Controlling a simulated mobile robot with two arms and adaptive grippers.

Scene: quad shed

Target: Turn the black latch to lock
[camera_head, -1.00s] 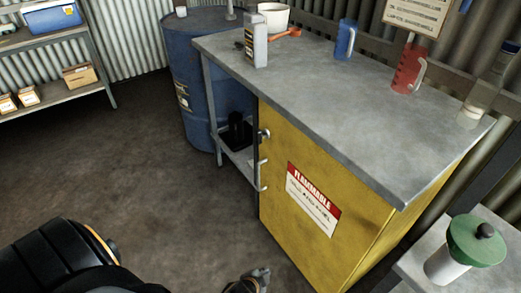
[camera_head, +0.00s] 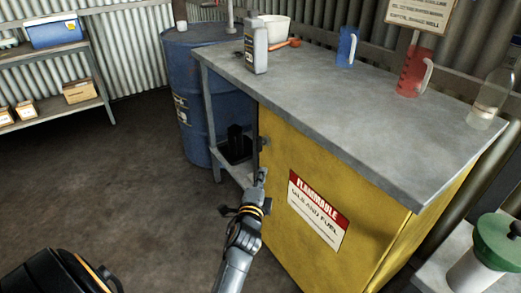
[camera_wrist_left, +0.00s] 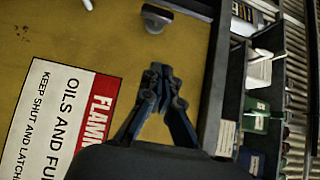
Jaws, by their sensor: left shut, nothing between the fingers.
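The black latch (camera_head: 264,143) is on the upper left edge of the yellow cabinet door (camera_head: 283,235). In the left wrist view the latch (camera_wrist_left: 157,15) is a small dark piece with a grey face, near the top. My left gripper (camera_head: 261,176) is shut and empty in front of the door, just below the latch in the head view. In the left wrist view the gripper (camera_wrist_left: 161,72) points toward the latch, with a visible gap between them. The pale door handle (camera_wrist_left: 88,4) shows at that view's top edge; my gripper hides most of it in the head view.
The grey benchtop (camera_head: 330,105) overhangs the cabinet and holds a grey bottle (camera_head: 255,48), a blue jug (camera_head: 347,46) and a red jug (camera_head: 414,72). A blue drum (camera_head: 194,85) stands behind at the left. The floor (camera_head: 130,190) at left is open.

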